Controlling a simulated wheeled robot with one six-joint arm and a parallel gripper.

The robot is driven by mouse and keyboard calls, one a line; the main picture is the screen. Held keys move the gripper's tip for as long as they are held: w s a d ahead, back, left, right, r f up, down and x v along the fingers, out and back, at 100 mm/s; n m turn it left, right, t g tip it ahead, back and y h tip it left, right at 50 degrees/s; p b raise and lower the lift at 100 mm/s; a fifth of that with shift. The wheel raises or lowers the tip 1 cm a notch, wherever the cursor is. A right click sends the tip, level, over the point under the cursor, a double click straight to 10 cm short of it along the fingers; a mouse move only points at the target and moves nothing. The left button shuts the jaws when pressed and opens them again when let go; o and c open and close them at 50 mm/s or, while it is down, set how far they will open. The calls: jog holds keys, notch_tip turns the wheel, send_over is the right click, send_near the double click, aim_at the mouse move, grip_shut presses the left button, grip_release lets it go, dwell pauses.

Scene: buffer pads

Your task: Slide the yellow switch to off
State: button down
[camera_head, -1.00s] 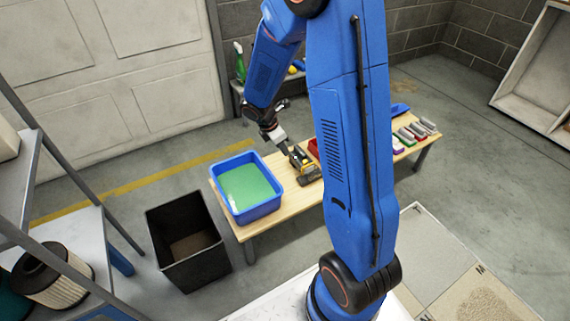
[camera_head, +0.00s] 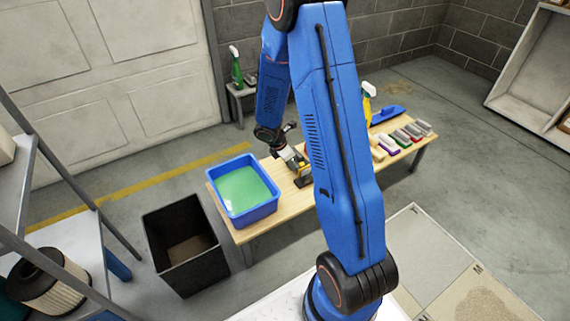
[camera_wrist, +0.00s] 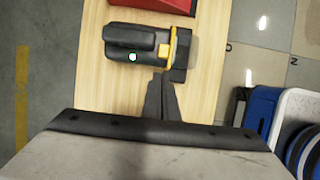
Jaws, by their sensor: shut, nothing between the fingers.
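A dark grey power tool lies on the wooden bench, seen in the wrist view (camera_wrist: 135,43) and partly in the head view (camera_head: 304,181). Its yellow switch (camera_wrist: 165,51) is a narrow piece on the side by a dark end block. A small white dot shows on the tool's body. My gripper (camera_wrist: 160,78) is shut and empty, with its fingertips close to the lower end of the yellow switch. I cannot tell whether they touch it. In the head view my gripper (camera_head: 295,163) is just above the tool, partly behind my arm.
A blue tub (camera_head: 243,214) with green inside stands on the bench's left end. A black bin (camera_head: 184,246) is on the floor before it. Several coloured pads (camera_head: 400,139) and a yellow spray bottle (camera_head: 368,103) are at the bench's right. A red thing (camera_wrist: 160,5) lies beyond the tool.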

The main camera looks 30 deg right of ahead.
aim_at(301, 163)
jog(key=shift+d, duration=1.05)
jog(key=shift+w+d, duration=0.15)
jog(key=shift+d, duration=1.3)
jog(key=shift+a, duration=0.4)
jog(key=a+r, duration=0.7)
jog(key=r, duration=0.2)
jog(key=shift+r, duration=0.15)
